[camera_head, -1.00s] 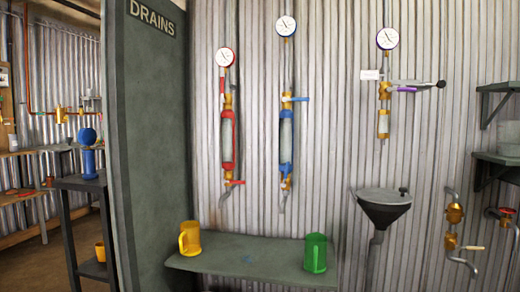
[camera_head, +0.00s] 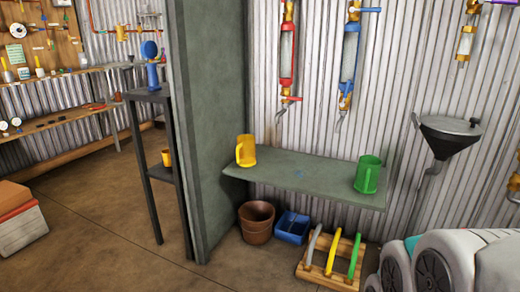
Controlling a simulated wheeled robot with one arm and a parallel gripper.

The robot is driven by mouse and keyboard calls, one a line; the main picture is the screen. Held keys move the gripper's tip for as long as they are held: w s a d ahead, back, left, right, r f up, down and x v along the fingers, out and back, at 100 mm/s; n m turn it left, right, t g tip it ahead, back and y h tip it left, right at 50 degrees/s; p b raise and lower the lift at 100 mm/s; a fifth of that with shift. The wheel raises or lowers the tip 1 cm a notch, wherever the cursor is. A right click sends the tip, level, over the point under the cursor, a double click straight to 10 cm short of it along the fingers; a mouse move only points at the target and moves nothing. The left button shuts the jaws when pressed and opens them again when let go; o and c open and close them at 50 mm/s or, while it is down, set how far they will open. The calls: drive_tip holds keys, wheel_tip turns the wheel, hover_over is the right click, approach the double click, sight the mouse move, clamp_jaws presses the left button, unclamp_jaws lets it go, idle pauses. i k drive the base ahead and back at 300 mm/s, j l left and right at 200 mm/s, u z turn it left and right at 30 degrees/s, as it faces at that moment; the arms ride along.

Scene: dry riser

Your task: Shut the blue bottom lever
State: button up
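The blue sight-tube assembly (camera_head: 350,55) hangs on the corrugated wall, right of a matching red one (camera_head: 287,50). A blue lever (camera_head: 370,9) sticks out sideways to the right at its top. At its lower end a blue part (camera_head: 346,87), seemingly the bottom lever, lies roughly in line with the tube, above a short grey spout (camera_head: 338,121). It is small here, so its exact angle is hard to tell. The red assembly's bottom lever (camera_head: 292,98) points sideways.
A grey shelf (camera_head: 310,174) under the assemblies holds a yellow mug (camera_head: 246,151) and a green mug (camera_head: 368,174). A funnel (camera_head: 446,135) is at right. Below are a brown pot (camera_head: 256,222), blue bin (camera_head: 291,226) and wooden rack (camera_head: 325,273). A green partition (camera_head: 205,130) stands left.

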sight(349, 82)
drive_tip(key=i+z, duration=0.2)
drive_tip(key=i, duration=0.85)
